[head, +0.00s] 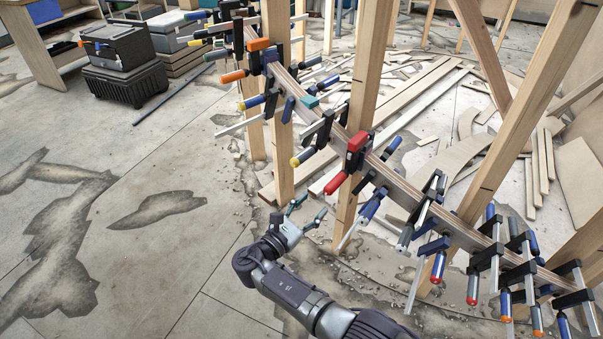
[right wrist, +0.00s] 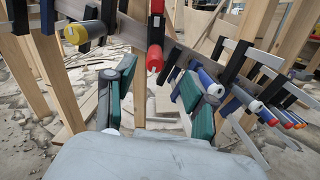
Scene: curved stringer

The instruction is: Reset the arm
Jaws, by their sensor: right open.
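My right arm reaches in from the bottom of the head view. Its gripper (head: 307,213) is open and empty, below and in front of the curved stringer (head: 405,187). Its two fingers with green pads also show in the right wrist view (right wrist: 155,98), spread apart with nothing between them. A clamp with a red head (head: 357,142) and red handle sits on the stringer just above the gripper, and its red handle (right wrist: 154,57) hangs beyond the fingers in the wrist view. My left gripper does not show.
Many clamps with blue, orange, yellow and red handles line the stringer. Wooden posts (head: 366,75) stand along it. Wood offcuts (head: 465,150) lie behind. Dark cases (head: 124,82) stand at the upper left. The stained concrete floor (head: 150,250) on the left is clear.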

